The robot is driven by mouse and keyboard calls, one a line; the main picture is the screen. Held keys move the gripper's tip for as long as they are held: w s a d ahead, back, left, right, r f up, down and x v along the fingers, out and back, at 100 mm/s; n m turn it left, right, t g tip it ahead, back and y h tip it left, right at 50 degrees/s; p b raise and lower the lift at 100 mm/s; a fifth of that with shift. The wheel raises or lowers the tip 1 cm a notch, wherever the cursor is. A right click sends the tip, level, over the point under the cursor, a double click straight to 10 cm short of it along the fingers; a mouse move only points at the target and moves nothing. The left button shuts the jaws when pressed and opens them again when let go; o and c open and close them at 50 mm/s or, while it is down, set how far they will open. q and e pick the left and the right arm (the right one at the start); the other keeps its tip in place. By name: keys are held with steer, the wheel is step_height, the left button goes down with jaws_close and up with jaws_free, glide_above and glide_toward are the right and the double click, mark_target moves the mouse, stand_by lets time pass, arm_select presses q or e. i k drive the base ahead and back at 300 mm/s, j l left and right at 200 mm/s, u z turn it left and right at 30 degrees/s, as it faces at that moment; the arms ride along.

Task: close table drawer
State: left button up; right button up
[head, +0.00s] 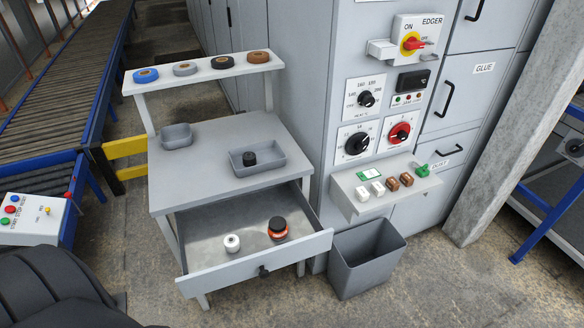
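The grey table (222,186) stands in the middle of the head view, left of the grey machine cabinet. Its drawer (296,252) is pulled out toward me, with a small dark knob (264,271) on its front. Inside the drawer are a white roll (232,243) and an orange and black container (277,229). The back part of the drawer is hidden under the tabletop. Neither of my grippers shows in this view. A dark rounded shape at the lower left hides part of the floor.
A grey bin (367,258) stands on the floor right of the drawer. A small shelf (400,198) juts from the cabinet above it. Tape rolls lie on the table's upper shelf (203,74). Two trays are on the tabletop. A control box (33,219) stands at left. Floor before the drawer is clear.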

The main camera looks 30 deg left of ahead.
mark_target(207, 266)
steer(key=i+l+u, duration=0.15)
steer(key=l, duration=0.2)
steer(key=i+l+u, duration=0.2)
steer(key=l, duration=0.15)
steer(key=k+u, duration=0.1)
steer(key=u, duration=1.15)
steer(key=i+l, duration=0.1)
steer(key=l+u, duration=0.05)
